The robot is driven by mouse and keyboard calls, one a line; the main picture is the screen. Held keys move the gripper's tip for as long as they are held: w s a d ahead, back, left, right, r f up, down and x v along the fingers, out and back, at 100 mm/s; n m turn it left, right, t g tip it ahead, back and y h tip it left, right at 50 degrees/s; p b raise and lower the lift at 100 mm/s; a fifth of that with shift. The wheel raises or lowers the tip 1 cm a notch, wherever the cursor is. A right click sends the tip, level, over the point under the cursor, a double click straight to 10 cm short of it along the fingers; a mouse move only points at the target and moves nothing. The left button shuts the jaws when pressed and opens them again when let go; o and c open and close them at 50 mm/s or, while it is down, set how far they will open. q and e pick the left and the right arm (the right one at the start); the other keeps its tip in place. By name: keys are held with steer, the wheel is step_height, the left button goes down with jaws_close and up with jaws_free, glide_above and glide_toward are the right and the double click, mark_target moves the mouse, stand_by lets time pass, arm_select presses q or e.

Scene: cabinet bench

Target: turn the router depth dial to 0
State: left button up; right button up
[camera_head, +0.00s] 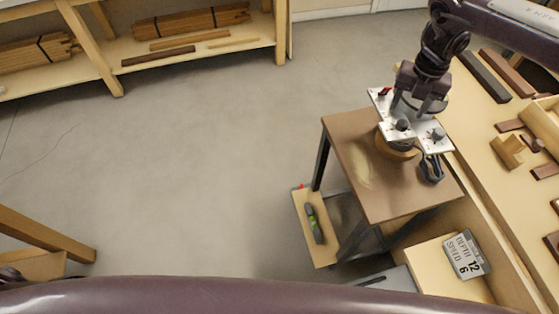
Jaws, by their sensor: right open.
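The router (398,152) stands on a small brown-topped table (395,203), its round base partly hidden under a white panel (430,142). The panel carries a dark knob (402,125) near its middle, another knob (437,134) at its right, and a red part (384,92) at its back left. I cannot read which knob is depth. My right gripper (415,106) is open, pointing down just over the panel, behind the two knobs. It hides part of the panel; I cannot tell whether it touches. My left gripper is not in view.
A sign (467,254) reads DEPTH 12, SPEED 6. A bench (478,120) with wood blocks lies right of the table. A low shelf (318,240) holds a green-and-black tool. Open floor (200,160) lies left. My own dark arm crosses the bottom.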

steer(key=s+a+f+y, duration=0.1)
steer(key=s+a+f, duration=0.2)
steer(key=a, duration=0.7)
steer(key=s+a+f+t+y, duration=0.1)
steer(key=s+a+f, duration=0.3)
steer(key=a, duration=0.6)
steer(key=s+a+f+n+y, duration=0.1)
steer(key=s+a+f+y, duration=0.2)
steer(key=a, duration=0.7)
steer(key=shift+s+a+f, duration=0.25)
steer(key=shift+a+f, duration=0.05)
steer(key=shift+f, duration=0.6)
